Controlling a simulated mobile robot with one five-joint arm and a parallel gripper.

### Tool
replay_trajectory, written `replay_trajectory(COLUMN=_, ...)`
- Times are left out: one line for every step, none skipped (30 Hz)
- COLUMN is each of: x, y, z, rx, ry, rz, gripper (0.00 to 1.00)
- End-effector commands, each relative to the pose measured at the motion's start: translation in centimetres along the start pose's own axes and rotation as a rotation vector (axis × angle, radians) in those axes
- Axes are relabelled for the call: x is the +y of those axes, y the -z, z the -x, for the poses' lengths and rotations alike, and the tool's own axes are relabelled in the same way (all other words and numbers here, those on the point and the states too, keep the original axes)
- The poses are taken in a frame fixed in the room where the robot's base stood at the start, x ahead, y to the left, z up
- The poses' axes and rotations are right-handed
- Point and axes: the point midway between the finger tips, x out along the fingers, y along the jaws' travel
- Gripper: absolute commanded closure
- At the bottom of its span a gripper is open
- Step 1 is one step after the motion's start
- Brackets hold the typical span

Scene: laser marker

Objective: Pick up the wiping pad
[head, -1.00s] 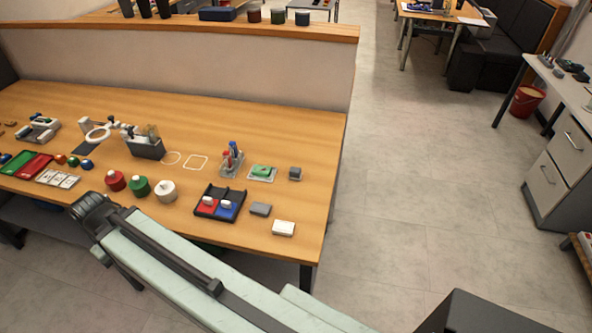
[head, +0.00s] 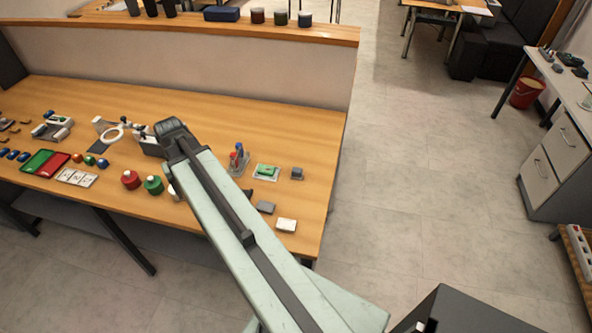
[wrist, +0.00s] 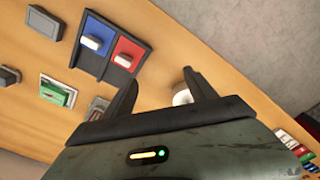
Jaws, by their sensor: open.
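Several small pads lie at the right end of the wooden table; I cannot tell for sure which is the wiping pad. A flat grey pad (head: 265,207) lies just behind a white pad (head: 286,225) near the front right corner. A green pad (head: 266,171) sits on a pale tray, beside a small grey block (head: 297,173). In the wrist view, the flat grey pad (wrist: 46,24) is upper left, the green pad (wrist: 56,93) below it. My gripper (wrist: 160,74) is open and empty above the table, away from the pads. The head view hides its fingers behind my arm.
A black tray (wrist: 90,62) with blue and red compartments lies left of my fingers. A white-topped round piece (wrist: 181,98) shows by the right finger. Red (head: 130,179) and green (head: 153,185) round pieces stand near the front edge. A partition (head: 215,62) backs the table.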

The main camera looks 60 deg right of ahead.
Motion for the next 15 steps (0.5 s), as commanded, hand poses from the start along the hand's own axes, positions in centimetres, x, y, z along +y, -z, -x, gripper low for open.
replay_trajectory(x=3.6, y=0.6, z=-0.2, rx=-0.004, ry=-0.003, rz=-0.076, gripper=0.35)
replay_trajectory(x=5.7, y=0.8, z=-0.2, rx=-0.006, ry=-0.005, rz=-0.122, gripper=0.35)
replay_trajectory(x=8.7, y=0.8, z=-0.2, rx=-0.010, ry=-0.008, rz=-0.188, gripper=0.35)
replay_trajectory(x=11.1, y=0.8, z=-0.2, rx=-0.013, ry=-0.010, rz=-0.240, gripper=0.35)
replay_trajectory(x=13.6, y=0.7, z=-0.1, rx=-0.016, ry=-0.011, rz=-0.294, gripper=0.35)
replay_trajectory(x=17.0, y=0.3, z=-0.1, rx=-0.020, ry=-0.014, rz=-0.370, gripper=0.35)
replay_trajectory(x=19.6, y=-0.2, z=-0.1, rx=-0.023, ry=-0.015, rz=-0.427, gripper=0.35)
replay_trajectory(x=22.1, y=-0.7, z=-0.1, rx=-0.025, ry=-0.016, rz=-0.483, gripper=0.35)
replay_trajectory(x=25.2, y=-1.5, z=0.0, rx=-0.029, ry=-0.018, rz=-0.552, gripper=0.35)
replay_trajectory(x=27.3, y=-2.2, z=0.0, rx=-0.031, ry=-0.019, rz=-0.599, gripper=0.35)
replay_trajectory(x=29.1, y=-2.8, z=0.1, rx=-0.033, ry=-0.020, rz=-0.641, gripper=0.35)
replay_trajectory(x=31.2, y=-3.7, z=0.1, rx=-0.035, ry=-0.021, rz=-0.689, gripper=0.35)
replay_trajectory(x=32.4, y=-4.2, z=0.2, rx=-0.037, ry=-0.021, rz=-0.719, gripper=0.35)
replay_trajectory(x=33.5, y=-4.7, z=0.2, rx=-0.039, ry=-0.021, rz=-0.744, gripper=0.35)
replay_trajectory(x=34.5, y=-5.3, z=0.2, rx=-0.040, ry=-0.022, rz=-0.770, gripper=0.35)
